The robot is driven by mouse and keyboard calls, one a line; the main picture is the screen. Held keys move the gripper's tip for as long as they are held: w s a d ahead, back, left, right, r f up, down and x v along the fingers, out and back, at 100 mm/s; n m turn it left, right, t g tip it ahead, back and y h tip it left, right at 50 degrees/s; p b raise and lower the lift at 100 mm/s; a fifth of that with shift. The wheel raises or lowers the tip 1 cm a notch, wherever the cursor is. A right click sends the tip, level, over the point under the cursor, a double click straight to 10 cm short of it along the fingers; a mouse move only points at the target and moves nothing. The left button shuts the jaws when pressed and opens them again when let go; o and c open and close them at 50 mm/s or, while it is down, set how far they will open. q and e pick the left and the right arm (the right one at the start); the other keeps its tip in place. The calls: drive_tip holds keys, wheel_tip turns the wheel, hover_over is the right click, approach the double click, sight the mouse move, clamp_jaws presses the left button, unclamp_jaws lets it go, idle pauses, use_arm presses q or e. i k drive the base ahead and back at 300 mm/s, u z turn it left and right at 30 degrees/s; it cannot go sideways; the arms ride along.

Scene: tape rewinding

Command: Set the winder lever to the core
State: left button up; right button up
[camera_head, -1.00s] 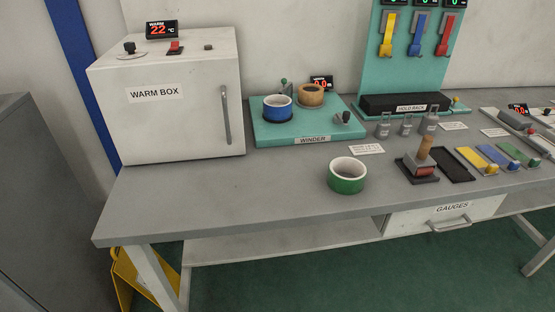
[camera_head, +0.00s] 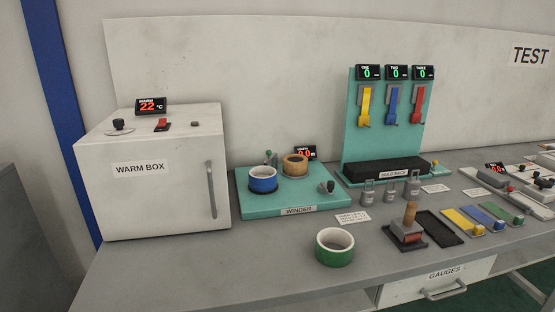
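The winder (camera_head: 322,202) is a teal base plate on the bench, right of the warm box. A blue tape roll (camera_head: 262,180) sits on its left spindle and a tan core (camera_head: 295,165) on its right one. A small lever with a green knob (camera_head: 268,156) stands behind and between them; which side it is set to is too small to tell. A dark crank-like knob (camera_head: 328,187) is at the plate's right. A small red-digit display (camera_head: 305,153) stands behind. Neither of my grippers is in view.
A white warm box (camera_head: 150,205) reading 22 stands at left. A green tape roll (camera_head: 334,246) lies in front of the winder. The hold rack (camera_head: 385,172), metal weights (camera_head: 390,192), a wooden-handled roller (camera_head: 408,225) and colored strips (camera_head: 463,222) are to the right. The bench's front left (camera_head: 200,270) is clear.

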sight(268, 153)
drive_tip(key=z, duration=1.95)
drive_tip(key=i, duration=1.25)
drive_tip(key=u, duration=3.8)
drive_tip(key=i, duration=0.5)
drive_tip(key=z, duration=0.1)
